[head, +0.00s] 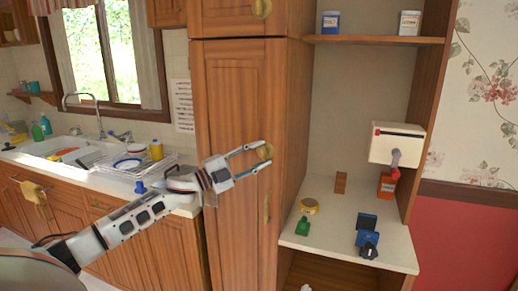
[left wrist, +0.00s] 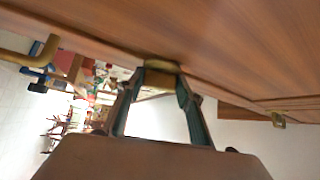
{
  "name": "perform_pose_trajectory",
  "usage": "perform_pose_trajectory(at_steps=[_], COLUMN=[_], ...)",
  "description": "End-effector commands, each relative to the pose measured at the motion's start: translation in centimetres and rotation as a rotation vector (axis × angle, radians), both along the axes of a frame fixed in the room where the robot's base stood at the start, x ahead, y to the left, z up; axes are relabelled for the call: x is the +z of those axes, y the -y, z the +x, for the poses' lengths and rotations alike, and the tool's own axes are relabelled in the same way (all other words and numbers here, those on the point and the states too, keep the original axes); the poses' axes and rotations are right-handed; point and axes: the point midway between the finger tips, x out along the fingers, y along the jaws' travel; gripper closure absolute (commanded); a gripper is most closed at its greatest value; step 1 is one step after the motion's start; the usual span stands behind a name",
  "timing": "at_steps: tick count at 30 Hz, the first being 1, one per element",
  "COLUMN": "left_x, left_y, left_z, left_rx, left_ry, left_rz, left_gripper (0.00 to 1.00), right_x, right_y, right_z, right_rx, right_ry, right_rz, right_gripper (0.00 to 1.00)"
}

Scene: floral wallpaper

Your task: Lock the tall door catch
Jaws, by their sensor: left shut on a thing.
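The tall door (head: 228,130) is a brown wooden panel on the tall cabinet and looks closed. Its brass catch (head: 265,152) sits near the door's right edge, above a brass handle (head: 267,206). My left gripper (head: 258,158) reaches in from the left and is shut on the catch. In the left wrist view the two fingertips meet the brass catch (left wrist: 161,65) from both sides, and the brass handle (left wrist: 28,50) shows at the left. The fingers partly cover the catch, so its exact turn is hard to tell. My right gripper is not in view.
Another brass catch (head: 261,9) is on the upper door. Right of the cabinet, an open shelf (head: 345,225) holds a yellow tin, a green item and blue items. A white box with a crank (head: 397,145) hangs above it. The sink counter (head: 100,170) is at the left.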

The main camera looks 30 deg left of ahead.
Motion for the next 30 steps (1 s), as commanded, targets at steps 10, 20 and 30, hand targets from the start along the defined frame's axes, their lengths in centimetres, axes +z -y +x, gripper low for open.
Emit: perform_pose_trajectory(at_steps=[10, 20, 30], left_x=[0.5, 0.6, 0.5], left_y=[-0.1, 0.0, 0.0], left_z=[0.0, 0.0, 0.0], left_rx=[0.0, -0.001, -0.001], left_ry=[-0.057, -0.085, -0.098], left_rz=[0.254, 0.372, 0.416], left_gripper=[0.86, 0.85, 0.85], right_x=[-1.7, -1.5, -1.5], right_y=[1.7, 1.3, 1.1], right_z=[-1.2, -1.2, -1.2], right_rx=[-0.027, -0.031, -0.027], right_ry=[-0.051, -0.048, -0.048], right_rz=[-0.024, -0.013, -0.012], right_gripper=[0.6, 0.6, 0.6])
